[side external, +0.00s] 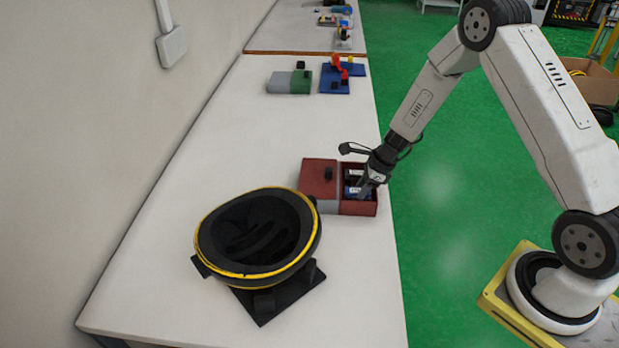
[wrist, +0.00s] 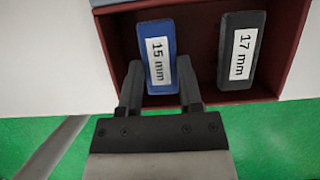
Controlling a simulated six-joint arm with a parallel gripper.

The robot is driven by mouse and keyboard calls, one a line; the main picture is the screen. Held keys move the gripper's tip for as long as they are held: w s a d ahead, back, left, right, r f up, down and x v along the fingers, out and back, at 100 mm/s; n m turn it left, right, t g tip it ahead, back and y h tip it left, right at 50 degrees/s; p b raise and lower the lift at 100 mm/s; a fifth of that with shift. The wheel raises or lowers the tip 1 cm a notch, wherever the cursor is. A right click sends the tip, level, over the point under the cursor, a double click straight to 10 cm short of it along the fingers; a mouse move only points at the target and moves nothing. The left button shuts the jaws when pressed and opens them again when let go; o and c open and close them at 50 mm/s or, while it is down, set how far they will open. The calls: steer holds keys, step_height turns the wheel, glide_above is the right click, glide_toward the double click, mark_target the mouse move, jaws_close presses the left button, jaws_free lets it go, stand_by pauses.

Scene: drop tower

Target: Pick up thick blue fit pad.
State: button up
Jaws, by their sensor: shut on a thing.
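A blue pad (wrist: 157,56) with a white label reading "15 mm" stands in a dark red box (wrist: 294,60). My gripper (wrist: 160,84) is at the box, with one finger on each side of the blue pad's near end, shut on it. A black pad (wrist: 241,50) labelled "17 mm" is in the same box, to the right and apart from my gripper. In the side view my gripper (side external: 367,188) reaches down into the open red box (side external: 358,208), and the blue pad there is mostly hidden.
A black helmet shell with a yellow rim (side external: 258,235) rests on a black stand (side external: 280,298) near the box. A green and grey box (side external: 289,82) and blue parts (side external: 341,78) lie farther back. The left of the table is clear.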

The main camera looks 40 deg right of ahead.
steer(key=shift+r, duration=0.1)
steer(key=shift+r, duration=0.75)
steer(key=s+a+r, duration=0.2)
steer(key=s+r, duration=0.9)
steer(key=s, duration=0.2)
steer(key=shift+s+a+r, duration=0.15)
steer(key=shift+s, duration=0.25)
steer(key=shift+w, duration=0.1)
